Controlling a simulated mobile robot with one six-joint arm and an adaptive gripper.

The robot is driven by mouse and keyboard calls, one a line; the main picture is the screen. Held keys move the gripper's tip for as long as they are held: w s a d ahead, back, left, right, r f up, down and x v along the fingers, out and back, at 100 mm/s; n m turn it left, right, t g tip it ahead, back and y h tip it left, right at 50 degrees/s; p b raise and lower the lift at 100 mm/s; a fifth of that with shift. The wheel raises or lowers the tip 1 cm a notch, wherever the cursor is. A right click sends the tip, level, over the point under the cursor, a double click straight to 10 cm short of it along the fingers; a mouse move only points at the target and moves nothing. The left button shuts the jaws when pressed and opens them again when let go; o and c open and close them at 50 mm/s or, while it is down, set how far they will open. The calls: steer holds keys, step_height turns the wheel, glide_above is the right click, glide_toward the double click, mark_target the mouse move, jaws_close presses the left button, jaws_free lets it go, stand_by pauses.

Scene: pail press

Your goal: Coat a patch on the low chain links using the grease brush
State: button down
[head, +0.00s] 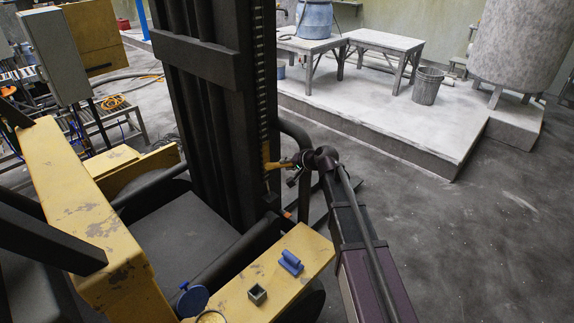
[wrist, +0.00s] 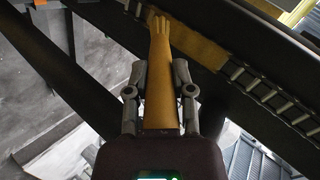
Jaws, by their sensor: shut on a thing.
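In the head view my gripper (head: 290,162) is beside the foot of the dark mast, at the low part of the chain (head: 258,80). In the wrist view my gripper (wrist: 160,95) is shut on the tan grease brush (wrist: 160,75). The brush's slotted tip lies over the upper-left end of a brown-amber patch (wrist: 203,47) on the chain. Bare links (wrist: 270,97) run from the patch to the lower right. I cannot tell whether the tip touches the patch. In the head view the patch shows as a small amber strip (head: 265,156) on the chain.
The dark mast (head: 210,110) stands close to my gripper. On the yellow truck body are a blue block (head: 290,262), a square metal piece (head: 257,294), a blue disc (head: 192,300) and a round tin (head: 211,317). The floor at right is open, below a raised platform (head: 390,125).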

steer(key=shift+f+b, duration=1.65)
steer(key=shift+f, duration=0.15)
steer(key=shift+s+d, duration=0.9)
steer(key=shift+d, duration=0.25)
steer(key=shift+s+d, duration=0.9)
steer(key=shift+d, duration=0.25)
